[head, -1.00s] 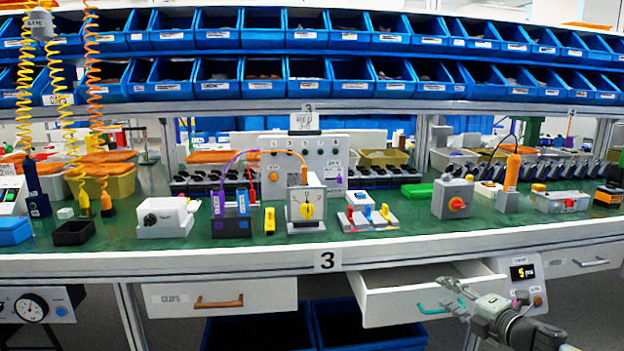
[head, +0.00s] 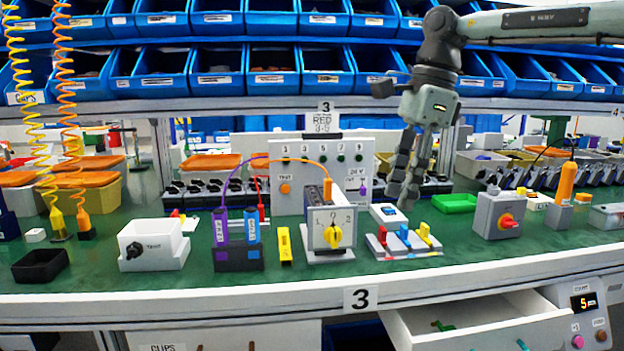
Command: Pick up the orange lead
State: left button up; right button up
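The orange lead (head: 300,160) arcs in front of the grey test panel. My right gripper (head: 403,200) hangs fingers down, right of the switch box and above the small block with coloured levers (head: 402,242). Its fingers look parted, with nothing between them. It is apart from the lead. My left gripper is out of view.
Left of the switch stand a yellow block (head: 285,250), a purple and blue holder (head: 237,255) and a white box (head: 150,248). A grey box with a red knob (head: 497,215) stands right. Below the bench edge, a drawer (head: 470,325) is open.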

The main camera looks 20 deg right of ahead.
aim_at(328, 183)
jog(key=i, duration=0.85)
